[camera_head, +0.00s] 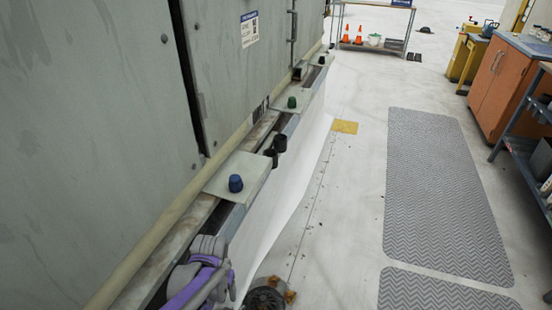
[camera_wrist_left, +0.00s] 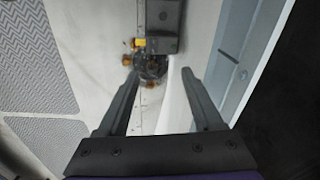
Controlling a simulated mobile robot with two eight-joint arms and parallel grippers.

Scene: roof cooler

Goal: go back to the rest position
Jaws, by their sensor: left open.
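My left gripper (camera_wrist_left: 160,74) is open in the left wrist view, its two dark fingers apart with nothing between them. Below and beyond the fingers lies pale floor. In the head view my purple and grey left arm shows at the bottom, close beside the lower rail of the large grey cooler cabinet (camera_head: 95,120). I cannot make out the left fingertips there. My right gripper is in neither view.
Along the cooler's ledge stand a blue cap (camera_head: 236,183), a dark green cap (camera_head: 292,102) and black fittings (camera_head: 279,144). Grey mats (camera_head: 435,190) lie on the open floor. An orange cabinet (camera_head: 505,75) stands right; a shelf with cones (camera_head: 358,35) stands at the back.

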